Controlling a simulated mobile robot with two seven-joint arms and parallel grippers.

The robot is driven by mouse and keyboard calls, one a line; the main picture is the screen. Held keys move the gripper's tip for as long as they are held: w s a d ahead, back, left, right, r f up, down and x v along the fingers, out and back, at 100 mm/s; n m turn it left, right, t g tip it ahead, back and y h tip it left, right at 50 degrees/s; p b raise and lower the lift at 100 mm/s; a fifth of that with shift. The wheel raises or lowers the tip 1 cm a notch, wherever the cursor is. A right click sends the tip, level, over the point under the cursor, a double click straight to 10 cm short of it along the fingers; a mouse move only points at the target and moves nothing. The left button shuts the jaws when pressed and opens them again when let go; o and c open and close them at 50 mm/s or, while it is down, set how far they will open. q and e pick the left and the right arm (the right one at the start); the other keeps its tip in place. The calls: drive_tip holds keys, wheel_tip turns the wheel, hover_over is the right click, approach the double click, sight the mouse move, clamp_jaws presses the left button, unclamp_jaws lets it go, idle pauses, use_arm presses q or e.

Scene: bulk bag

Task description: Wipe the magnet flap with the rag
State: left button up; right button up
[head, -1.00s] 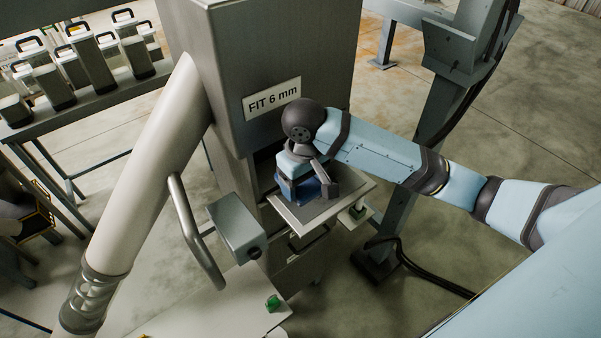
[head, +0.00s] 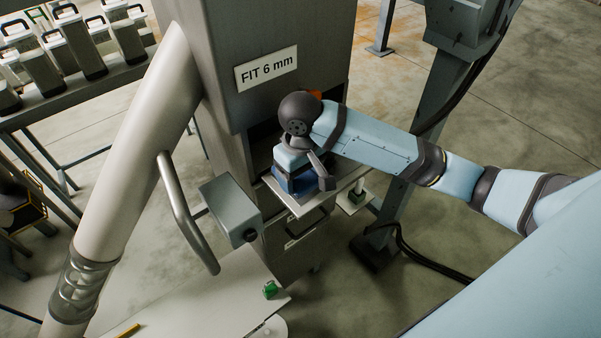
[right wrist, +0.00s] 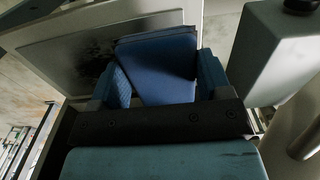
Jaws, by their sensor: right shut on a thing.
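The magnet flap (head: 341,183) is a pale plate sticking out from the front of the grey housing, below its opening. In the right wrist view the flap (right wrist: 65,52) bears a dark smudge, partly behind the rag. The blue rag (right wrist: 160,62) is folded between the fingers of my right gripper (right wrist: 163,80), which is shut on it. In the head view my right gripper (head: 300,183) is over the flap and hides much of it. Whether the rag touches the plate is hard to tell. My left gripper is not in view.
A grey box (head: 230,208) with a bent handle (head: 185,215) stands left of the flap. A thick pale pipe (head: 135,165) slants down at the left. A small green object (head: 270,290) lies on a white surface below. A steel post (head: 395,205) stands at the right.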

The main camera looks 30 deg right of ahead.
sight(349, 159)
drive_tip(key=shift+f, duration=1)
idle(0.3)
drive_tip(key=shift+w+d+r+p, duration=0.1)
drive_tip(key=shift+d+r+p, duration=0.15)
drive_tip(key=shift+d+p, duration=0.6)
drive_tip(key=shift+w+d+p, duration=0.15)
drive_tip(key=shift+d+p, duration=0.65)
drive_tip(key=shift+d, duration=0.25)
drive_tip(key=shift+w+d+p, duration=0.15)
drive_tip(key=shift+d+p, duration=0.6)
drive_tip(key=shift+d, duration=0.3)
drive_tip(key=shift+w+d+f, duration=0.1)
drive_tip(key=shift+d+f, duration=0.05)
drive_tip(key=shift+d, duration=0.35)
drive_tip(key=shift+d+f, duration=0.15)
drive_tip(key=shift+d, duration=0.3)
drive_tip(key=shift+w+d, duration=0.2)
drive_tip(key=shift+d, duration=1.05)
drive_tip(key=shift+w+d, duration=0.15)
drive_tip(key=shift+d, duration=1.1)
drive_tip(key=shift+w+d, duration=0.2)
drive_tip(key=shift+d, duration=1.05)
drive_tip(key=shift+s+a, duration=0.1)
drive_tip(key=shift+a, duration=0.05)
